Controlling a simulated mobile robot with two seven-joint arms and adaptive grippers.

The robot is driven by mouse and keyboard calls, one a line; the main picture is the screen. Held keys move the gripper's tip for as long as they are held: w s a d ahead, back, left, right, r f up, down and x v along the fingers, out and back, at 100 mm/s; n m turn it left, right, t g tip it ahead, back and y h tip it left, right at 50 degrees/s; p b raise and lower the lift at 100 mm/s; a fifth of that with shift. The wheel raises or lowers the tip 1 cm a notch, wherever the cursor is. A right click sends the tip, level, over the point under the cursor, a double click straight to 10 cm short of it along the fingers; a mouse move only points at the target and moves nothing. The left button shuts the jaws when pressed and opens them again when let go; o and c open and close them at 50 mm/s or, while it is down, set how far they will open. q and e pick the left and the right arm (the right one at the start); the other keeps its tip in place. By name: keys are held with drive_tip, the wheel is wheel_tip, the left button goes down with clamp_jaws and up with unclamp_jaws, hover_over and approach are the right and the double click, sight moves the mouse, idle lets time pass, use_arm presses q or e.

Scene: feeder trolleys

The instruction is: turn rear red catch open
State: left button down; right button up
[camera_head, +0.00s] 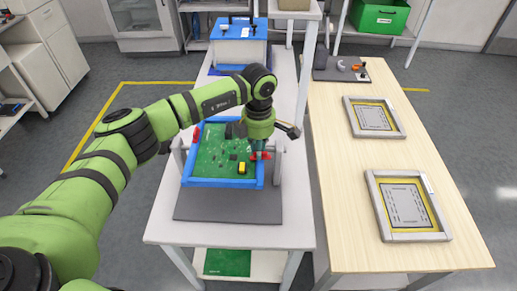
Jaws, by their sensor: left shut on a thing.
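A green circuit board in a blue frame (225,183) is held between grey uprights on a dark base plate (228,205), on the white trolley. One red catch (196,134) shows at the frame's left side. Another red catch (266,156) shows at the right side, under my left gripper (260,152). The left gripper points down and its fingers are closed at this red catch. The gripper and wrist cover part of the frame's right side. My right gripper is not in view.
A blue box (238,52) stands at the trolley's far end. On the right, a wooden table holds two grey frames, one near (381,208) and one far (351,115), and a dark tray (330,75) with small parts. A green crate (379,16) is behind.

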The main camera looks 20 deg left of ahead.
use_arm(q)
drive_tip(key=n+b, duration=0.2)
drive_tip(key=n, duration=0.1)
drive_tip(key=shift+f, duration=0.1)
drive_tip(key=n+b, duration=0.1)
drive_tip(key=n, duration=0.1)
drive_tip(key=n+b, duration=0.1)
drive_tip(key=n, duration=0.1)
drive_tip(key=shift+s+n+b, duration=0.2)
drive_tip(key=shift+n+b, duration=0.1)
drive_tip(key=shift+n, duration=0.1)
drive_tip(key=n+b, duration=0.2)
drive_tip(key=n, duration=0.2)
drive_tip(key=shift+s+d, duration=0.1)
drive_tip(key=n+b, duration=0.1)
drive_tip(key=n, duration=0.3)
drive_tip(key=shift+n+b, duration=0.3)
drive_tip(key=shift+n, duration=0.1)
drive_tip(key=shift+r, duration=0.2)
drive_tip(key=c, duration=1.2)
unclamp_jaws()
drive_tip(key=shift+r, duration=0.1)
wheel_tip(320, 180, up, 12)
drive_tip(key=shift+f, duration=0.1)
